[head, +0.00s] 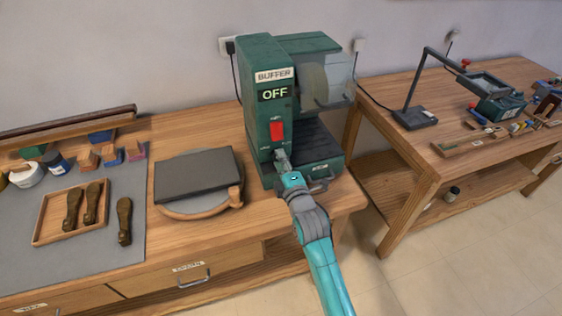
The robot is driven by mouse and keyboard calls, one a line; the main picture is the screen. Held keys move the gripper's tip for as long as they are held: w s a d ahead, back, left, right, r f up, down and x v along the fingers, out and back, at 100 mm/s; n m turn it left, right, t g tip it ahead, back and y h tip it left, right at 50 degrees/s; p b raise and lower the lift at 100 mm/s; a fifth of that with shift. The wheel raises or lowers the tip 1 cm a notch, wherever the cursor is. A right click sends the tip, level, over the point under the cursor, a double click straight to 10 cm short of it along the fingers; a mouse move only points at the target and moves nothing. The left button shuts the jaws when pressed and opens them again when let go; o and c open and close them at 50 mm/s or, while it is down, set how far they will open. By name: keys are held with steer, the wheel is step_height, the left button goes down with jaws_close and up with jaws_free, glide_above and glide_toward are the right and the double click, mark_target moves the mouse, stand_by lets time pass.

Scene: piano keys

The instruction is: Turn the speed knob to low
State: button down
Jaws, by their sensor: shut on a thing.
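The green buffer machine (256,120) stands on the wooden bench, with a label reading BUFFER and a display (274,93) reading OFF. A red switch (277,131) is on its front face. My gripper (281,156) reaches up from below to the front face, just under the red switch. It is shut on the speed knob, which is mostly hidden behind the fingers. The knob's setting and its marks are too small and covered to read.
A dark flat slab on a round wooden board (200,208) lies left of the machine. A wooden tray (48,236) with dark-handled tools lies further left. A second bench (400,130) with a lamp (415,118) stands right, across a gap.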

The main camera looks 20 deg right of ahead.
steer(key=shift+n, duration=0.6)
steer(key=c, duration=0.8)
jaws_free()
steer(key=shift+o, duration=0.2)
steer(key=shift+f, duration=0.1)
steer(key=s, duration=0.8)
